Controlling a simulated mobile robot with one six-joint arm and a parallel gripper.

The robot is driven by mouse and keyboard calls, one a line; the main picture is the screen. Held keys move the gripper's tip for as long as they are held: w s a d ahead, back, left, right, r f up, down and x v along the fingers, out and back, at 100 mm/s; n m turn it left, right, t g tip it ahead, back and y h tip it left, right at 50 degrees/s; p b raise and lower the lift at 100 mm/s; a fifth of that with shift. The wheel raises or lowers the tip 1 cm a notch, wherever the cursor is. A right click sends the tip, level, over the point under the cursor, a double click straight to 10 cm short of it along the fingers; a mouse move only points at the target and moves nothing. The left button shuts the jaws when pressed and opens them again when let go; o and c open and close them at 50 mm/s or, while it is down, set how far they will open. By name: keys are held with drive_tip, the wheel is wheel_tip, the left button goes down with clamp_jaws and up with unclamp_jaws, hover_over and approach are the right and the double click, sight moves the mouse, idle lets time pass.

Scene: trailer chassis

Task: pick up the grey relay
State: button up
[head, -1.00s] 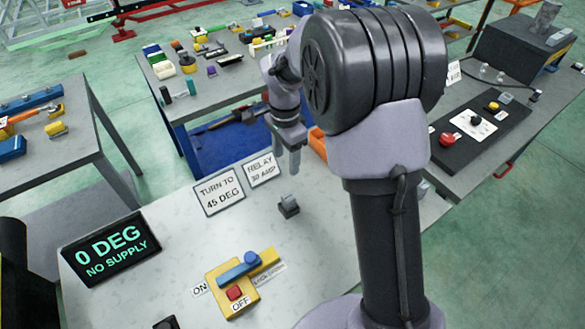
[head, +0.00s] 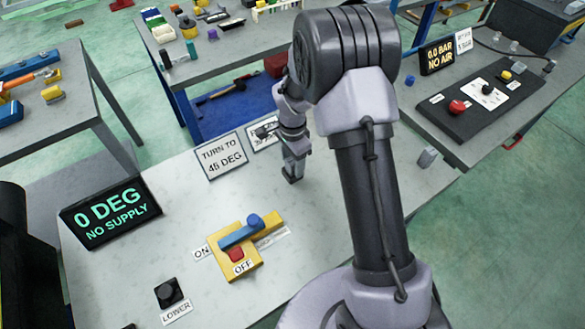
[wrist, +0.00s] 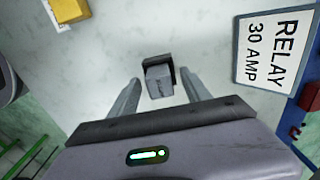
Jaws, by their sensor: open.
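The grey relay (wrist: 158,82) is a small block with a dark, raised back part, on the pale bench top in the wrist view. My gripper (wrist: 161,76) is open, with one finger on each side of the relay in that view. Gaps show between the relay and both fingers; I cannot tell how far the fingertips are above the bench. In the head view my gripper (head: 292,171) is low over the bench by the relay sign, and the relay is largely hidden behind the fingers.
The relay sign (wrist: 275,49) stands close to my gripper. A yellow switch unit with a blue lever (head: 239,238), a black knob (head: 168,292) and a display (head: 110,217) are on the bench. A small grey block (head: 427,157) lies right of my arm. Bare bench surrounds the relay.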

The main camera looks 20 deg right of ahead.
clamp_jaws()
